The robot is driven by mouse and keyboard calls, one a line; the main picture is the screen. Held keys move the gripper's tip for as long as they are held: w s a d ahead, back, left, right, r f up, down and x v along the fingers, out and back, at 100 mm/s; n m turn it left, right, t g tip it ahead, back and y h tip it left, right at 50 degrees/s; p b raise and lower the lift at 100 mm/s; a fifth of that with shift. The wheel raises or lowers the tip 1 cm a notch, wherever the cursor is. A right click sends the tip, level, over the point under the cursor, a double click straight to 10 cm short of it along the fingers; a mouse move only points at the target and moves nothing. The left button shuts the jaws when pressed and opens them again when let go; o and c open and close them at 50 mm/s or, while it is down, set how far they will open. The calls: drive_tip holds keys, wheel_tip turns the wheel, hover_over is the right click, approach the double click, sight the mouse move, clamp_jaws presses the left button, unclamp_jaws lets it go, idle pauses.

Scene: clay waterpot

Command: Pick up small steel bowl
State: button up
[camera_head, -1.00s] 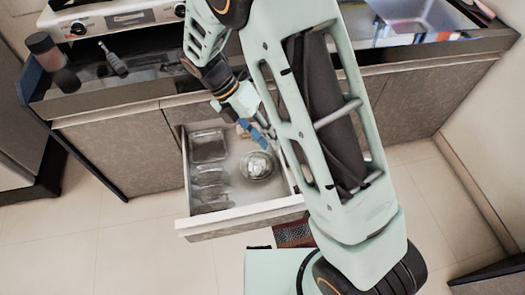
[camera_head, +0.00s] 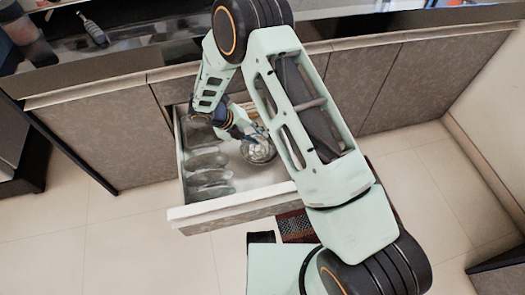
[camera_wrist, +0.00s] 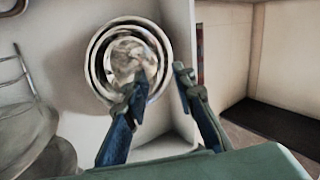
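The small steel bowl (camera_head: 258,152) sits in the open drawer (camera_head: 240,205), right of the drawer's middle. In the wrist view the bowl (camera_wrist: 97,62) shows as shiny round rims one inside another, so it may be nested with others. My gripper (camera_wrist: 162,82) is open, with its two blue fingers apart. I cannot tell whether a finger touches the bowl. In the head view my gripper (camera_head: 255,135) is just above the bowl, partly hidden by my arm.
Several clear containers (camera_head: 208,175) stand in a row on the drawer's left side. The counter (camera_head: 150,68) overhangs behind. A patterned mat (camera_head: 295,226) lies on the floor before the drawer.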

sight(269, 145)
drive_tip(key=b+x, duration=0.1)
drive_tip(key=x, duration=0.1)
drive_tip(key=b+x, duration=0.1)
drive_tip(key=x, duration=0.2)
drive_tip(key=shift+a+f, duration=0.15)
drive_tip(key=shift+f, duration=0.3)
clamp_jaws()
drive_tip(key=shift+r, duration=0.1)
